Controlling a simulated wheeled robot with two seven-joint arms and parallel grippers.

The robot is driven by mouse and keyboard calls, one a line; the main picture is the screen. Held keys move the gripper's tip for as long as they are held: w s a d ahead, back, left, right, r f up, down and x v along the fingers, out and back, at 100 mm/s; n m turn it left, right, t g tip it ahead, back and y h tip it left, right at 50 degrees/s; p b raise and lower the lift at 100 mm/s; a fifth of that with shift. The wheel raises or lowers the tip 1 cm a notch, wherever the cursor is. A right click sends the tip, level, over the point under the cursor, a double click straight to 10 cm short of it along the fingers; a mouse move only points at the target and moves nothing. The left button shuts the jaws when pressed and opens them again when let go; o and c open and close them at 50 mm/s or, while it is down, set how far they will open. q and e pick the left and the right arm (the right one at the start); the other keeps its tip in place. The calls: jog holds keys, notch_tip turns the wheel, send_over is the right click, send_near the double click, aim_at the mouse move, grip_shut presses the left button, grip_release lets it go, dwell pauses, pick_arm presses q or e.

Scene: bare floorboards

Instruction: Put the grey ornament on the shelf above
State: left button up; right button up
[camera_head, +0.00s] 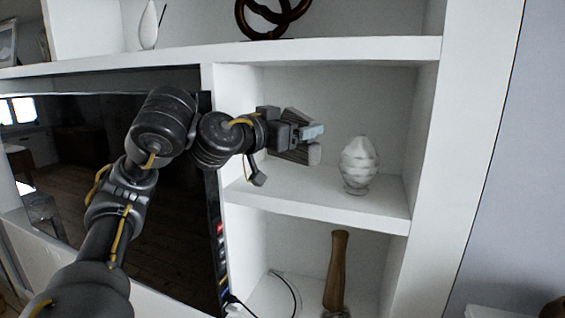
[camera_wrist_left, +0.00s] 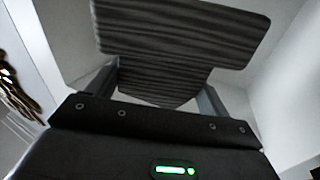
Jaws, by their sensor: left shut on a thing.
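My left gripper (camera_head: 311,133) is inside the middle compartment of the white shelf unit and is shut on the grey ornament (camera_head: 296,155). The ornament is dark grey and ridged, and it is held above the compartment floor, partly covered by the gripper. In the left wrist view the grey ornament (camera_wrist_left: 175,40) fills the space between and beyond the two fingers. The shelf above (camera_head: 340,49) is a white board over this compartment. My right gripper is not in view.
A white ribbed vase (camera_head: 360,166) stands right of the gripper in the same compartment. A brown ring sculpture (camera_head: 272,18) and a white teardrop ornament (camera_head: 148,26) stand on the shelf above. A black screen (camera_head: 60,140) is at left. A wooden-handled object (camera_head: 338,270) is below.

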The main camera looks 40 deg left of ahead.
pick_arm(q)
jog(key=shift+w+a+f, duration=0.5)
jog(key=shift+w+a, duration=0.05)
jog(key=shift+w+a+f+b, duration=0.3)
jog(key=shift+w+a+f, duration=0.75)
jog(key=shift+f, duration=0.7)
jog(key=shift+w+a+f+b, duration=0.25)
jog(key=shift+w+a+f, duration=0.5)
jog(key=shift+a+f, duration=0.85)
jog(key=shift+w+a+f+b, duration=0.3)
jog(key=shift+w+a+f, duration=0.65)
jog(key=shift+f, duration=1)
jog(key=shift+s, duration=0.1)
jog(key=o, duration=1)
jog(key=shift+f, duration=0.15)
jog(key=shift+r, duration=0.2)
jog(key=s+b, duration=0.5)
jog(key=s, duration=0.7)
jog(key=shift+a, duration=0.3)
